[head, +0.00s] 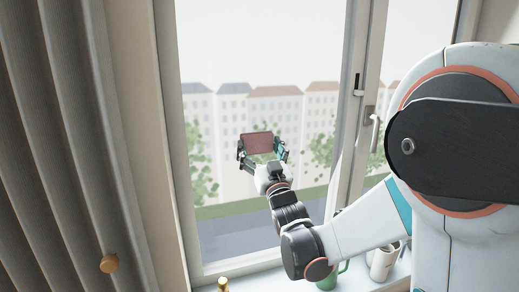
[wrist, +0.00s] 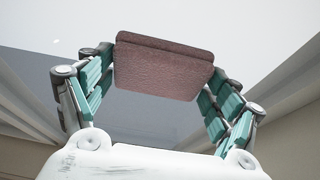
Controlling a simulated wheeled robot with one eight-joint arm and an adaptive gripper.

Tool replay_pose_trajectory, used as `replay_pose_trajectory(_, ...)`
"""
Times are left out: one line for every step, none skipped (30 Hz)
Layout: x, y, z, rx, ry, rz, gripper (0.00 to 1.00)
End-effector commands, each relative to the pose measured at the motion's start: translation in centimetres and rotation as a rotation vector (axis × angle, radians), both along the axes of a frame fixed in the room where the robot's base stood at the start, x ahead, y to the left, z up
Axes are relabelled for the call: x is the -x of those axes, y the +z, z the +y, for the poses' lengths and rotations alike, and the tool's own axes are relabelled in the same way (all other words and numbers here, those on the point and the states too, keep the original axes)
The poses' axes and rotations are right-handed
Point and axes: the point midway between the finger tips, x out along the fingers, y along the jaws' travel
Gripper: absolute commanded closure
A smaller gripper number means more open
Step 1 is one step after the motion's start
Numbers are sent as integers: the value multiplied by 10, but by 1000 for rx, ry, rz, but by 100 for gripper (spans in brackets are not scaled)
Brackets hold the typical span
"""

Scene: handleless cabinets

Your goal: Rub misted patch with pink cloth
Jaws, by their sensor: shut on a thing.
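The pink cloth (head: 257,142) shows as a folded, dull pink pad in front of the large window pane (head: 225,60). My gripper (head: 263,151) is shut on it, with a teal-padded finger at each side. In the wrist view the cloth (wrist: 163,68) spans the space between the fingers (wrist: 160,88), its broad face toward the camera. Whether the cloth touches the glass cannot be told. I cannot make out a clear edge of the misted patch; the cloth and gripper hide part of the pane.
The window handle (head: 376,132) is on the frame right of the pane. A green mug (head: 329,281), a white mug (head: 382,263) and a small brass item (head: 223,285) are low by the sill.

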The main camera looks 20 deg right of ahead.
Motion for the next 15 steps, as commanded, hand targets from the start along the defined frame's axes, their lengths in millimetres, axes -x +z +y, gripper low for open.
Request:
replay_pose_trajectory(0,0,0,0,0,0,36)
replay_pose_trajectory(0,0,0,0,0,0,36)
replay_pose_trajectory(-1,0,0,0,0,0,36)
replay_pose_trajectory(-1,0,0,0,0,0,36)
replay_pose_trajectory(-2,0,0,0,0,0,36)
replay_pose_trajectory(-2,0,0,0,0,0,36)
replay_pose_trajectory(-3,0,0,0,0,0,36)
replay_pose_trajectory(-3,0,0,0,0,0,36)
replay_pose_trajectory(-4,0,0,0,0,0,36)
replay_pose_trajectory(-5,0,0,0,0,0,36)
replay_pose_trajectory(-5,0,0,0,0,0,36)
replay_pose_trajectory(-6,0,0,0,0,0,36)
replay_pose_trajectory(-6,0,0,0,0,0,36)
replay_pose_trajectory(-7,0,0,0,0,0,36)
replay_pose_trajectory(-8,0,0,0,0,0,36)
